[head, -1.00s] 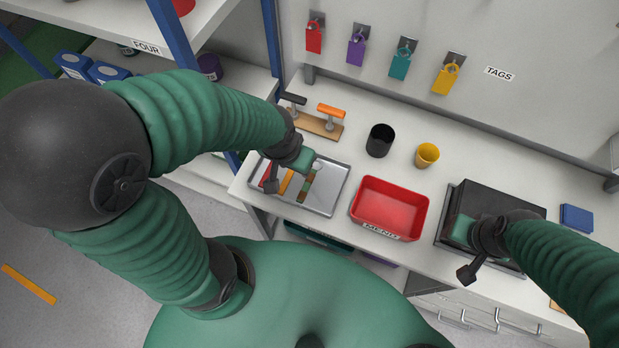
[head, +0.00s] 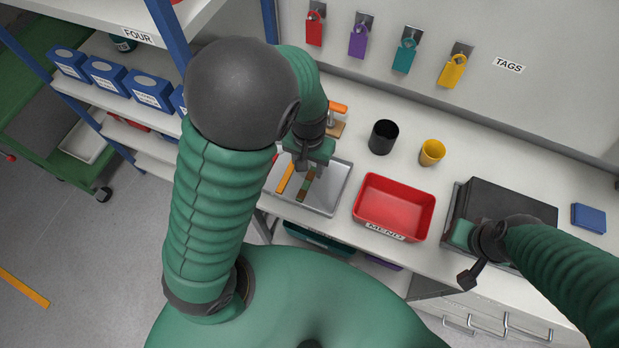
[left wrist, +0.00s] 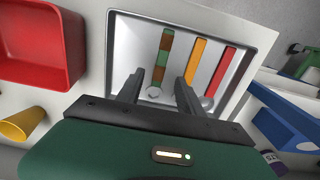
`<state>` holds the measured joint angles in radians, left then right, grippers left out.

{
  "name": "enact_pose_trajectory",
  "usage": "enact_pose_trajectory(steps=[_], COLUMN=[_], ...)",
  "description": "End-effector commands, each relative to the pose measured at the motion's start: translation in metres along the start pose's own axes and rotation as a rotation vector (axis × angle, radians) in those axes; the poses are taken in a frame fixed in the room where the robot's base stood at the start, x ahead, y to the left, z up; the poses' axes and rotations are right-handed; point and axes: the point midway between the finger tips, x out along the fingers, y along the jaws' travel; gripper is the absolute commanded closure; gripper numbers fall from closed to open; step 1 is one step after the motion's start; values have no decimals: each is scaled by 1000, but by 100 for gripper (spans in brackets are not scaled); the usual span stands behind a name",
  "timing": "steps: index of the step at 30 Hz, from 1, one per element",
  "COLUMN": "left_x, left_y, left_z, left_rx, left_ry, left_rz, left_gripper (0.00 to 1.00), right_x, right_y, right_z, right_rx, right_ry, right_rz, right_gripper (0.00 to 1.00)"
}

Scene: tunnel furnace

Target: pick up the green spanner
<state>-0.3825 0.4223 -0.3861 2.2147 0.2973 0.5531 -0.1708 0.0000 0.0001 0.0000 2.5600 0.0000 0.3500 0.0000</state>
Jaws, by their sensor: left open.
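The green spanner (head: 305,186), banded green and brown, lies in a metal tray (head: 334,192) on the bench. In the left wrist view the spanner (left wrist: 162,58) is the leftmost of three bars in the tray, with its round end towards me. My left gripper (head: 306,163) is over the back part of the tray and hides part of it. In the left wrist view its two fingers (left wrist: 158,84) are apart, one on each side of the spanner's near end, with nothing held. My right gripper (head: 468,262) is at the front of a black box; its jaws are unclear.
An orange spanner (left wrist: 194,62) and a red one (left wrist: 222,72) lie beside the green one. A red bin (head: 394,208) stands right of the tray. A black cup (head: 383,137) and a yellow cup (head: 431,152) stand behind. Blue shelf posts (head: 168,38) rise at the left.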

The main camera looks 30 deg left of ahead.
Motion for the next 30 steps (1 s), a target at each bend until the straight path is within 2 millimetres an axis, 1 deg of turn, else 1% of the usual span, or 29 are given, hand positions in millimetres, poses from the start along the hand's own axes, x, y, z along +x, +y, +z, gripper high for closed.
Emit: enact_pose_trajectory(steps=[4, 9, 10, 12, 18, 28, 30], left_x=[17, 49, 52, 57, 57, 57, 57], left_y=[-1, -1, -1, -1, -1, -1, -1], left_z=[0, -2, -2, -2, -3, -3, -3], left_rx=[-2, -2, -2, -2, -1, -1, -1], left_ry=[-3, -3, -1, -1, 2, 1, 1], left_rz=[-1, -1, -1, -1, 0, 0, 0], left_gripper=[56, 56, 56, 56, 56, 100, 100], right_x=[2, 6, 6, 6, 6, 6, 6], right_y=[0, 0, 0, 0, 0, 0, 0], right_z=[0, 1, 1, 1, 1, 1, 1], right_rx=[0, 0, 0, 0, 0, 0, 0], right_ry=[0, 0, 0, 0, 0, 0, 0], right_rz=[0, 0, 0, 0, 0, 0, 0], right_gripper=[64, 64, 64, 64, 64, 64, 64])
